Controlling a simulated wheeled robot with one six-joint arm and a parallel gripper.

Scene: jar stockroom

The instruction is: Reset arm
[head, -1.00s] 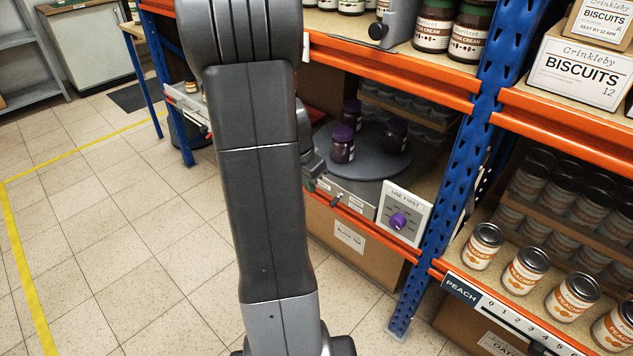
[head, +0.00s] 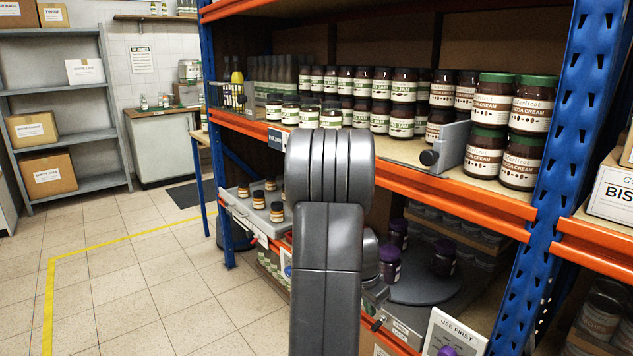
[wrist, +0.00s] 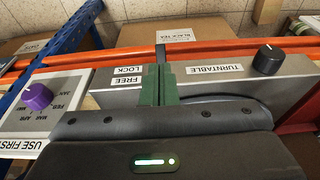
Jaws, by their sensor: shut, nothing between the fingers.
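My gripper (wrist: 160,88) shows in the wrist view with its green fingers together and nothing between them. It is over the turntable's grey control panel (wrist: 110,88), beside the FREE and LOCK labels. A dark lever (wrist: 160,54) stands just beyond the fingertips; I cannot tell whether they touch. A black knob (wrist: 268,60) is to the right by the TURNTABLE label. In the head view my grey arm stands in front of the shelf and hides the fingers. The turntable (head: 425,288) carries dark jars with purple lids (head: 443,257).
Orange shelf beams (head: 465,200) and a blue upright (head: 560,130) are close to my arm. A USE FIRST sign with a purple knob (wrist: 38,97) is left of the panel in the wrist view. The tiled floor at left is clear.

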